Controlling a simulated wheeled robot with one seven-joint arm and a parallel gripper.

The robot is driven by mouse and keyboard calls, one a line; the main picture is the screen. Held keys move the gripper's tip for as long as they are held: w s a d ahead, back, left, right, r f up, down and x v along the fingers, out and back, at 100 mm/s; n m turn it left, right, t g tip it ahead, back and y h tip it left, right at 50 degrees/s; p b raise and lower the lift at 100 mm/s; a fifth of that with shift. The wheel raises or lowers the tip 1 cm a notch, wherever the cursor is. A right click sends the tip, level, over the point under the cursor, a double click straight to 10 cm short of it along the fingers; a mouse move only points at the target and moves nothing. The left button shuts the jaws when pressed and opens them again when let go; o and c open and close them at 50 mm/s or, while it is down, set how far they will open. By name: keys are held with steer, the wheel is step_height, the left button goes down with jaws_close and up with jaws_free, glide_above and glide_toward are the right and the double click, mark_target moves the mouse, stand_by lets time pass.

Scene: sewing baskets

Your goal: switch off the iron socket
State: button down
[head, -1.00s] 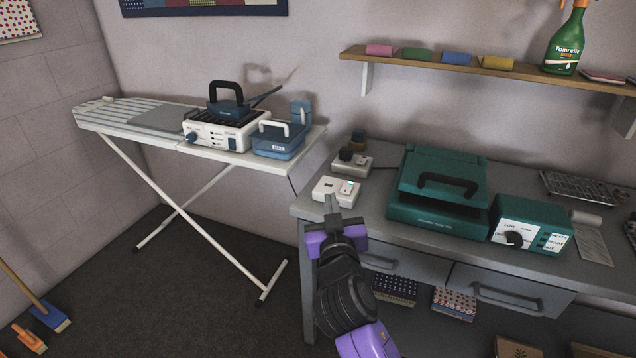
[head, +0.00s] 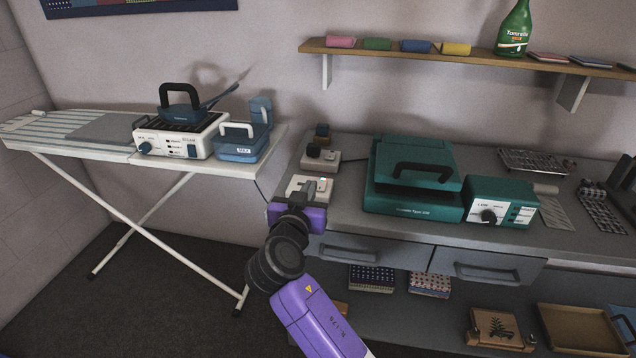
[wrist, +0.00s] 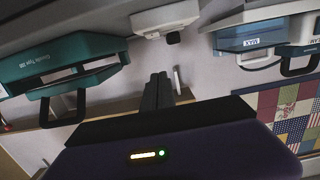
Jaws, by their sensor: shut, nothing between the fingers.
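Two pale socket boxes stand at the left end of the grey desk. The near box (head: 322,182) is partly covered by my gripper (head: 304,189) in the head view. The far box (head: 318,164) has a dark plug on top. I cannot read which one serves the iron. In the wrist view, which is upside down, one pale box with a dark plug (wrist: 158,20) shows at the top. My gripper's fingers (wrist: 159,88) are shut and empty there. Contact with the near box cannot be told. The dark blue iron (head: 180,112) rests on a white unit on the ironing board.
A teal press (head: 412,205) and a teal control box (head: 515,190) stand right of the sockets. The ironing board (head: 90,150) with a blue box (head: 240,148) is at the left. A wall shelf (head: 450,57) hangs above. Drawers (head: 370,250) lie below the desk top.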

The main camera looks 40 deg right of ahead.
glide_above(319, 188)
steer(key=shift+s+a+f, duration=0.15)
steer(key=shift+f, duration=0.4)
step_height(319, 188, down, 3)
steer(key=shift+r, duration=0.15)
steer(key=shift+f, duration=0.65)
steer(key=shift+p, duration=0.3)
steer(key=shift+f, duration=0.15)
steer(key=r, duration=0.1)
steer(key=r+p, duration=0.1)
steer(key=r, duration=0.1)
steer(key=r+p, duration=0.1)
steer(key=shift+w+d+r, duration=0.2)
steer(key=shift+w+d, duration=0.1)
steer(key=shift+d, duration=0.1)
steer(key=r+v, duration=0.1)
steer(key=v, duration=0.9)
steer(key=shift+w+r, duration=0.15)
steer(key=shift+r, duration=0.25)
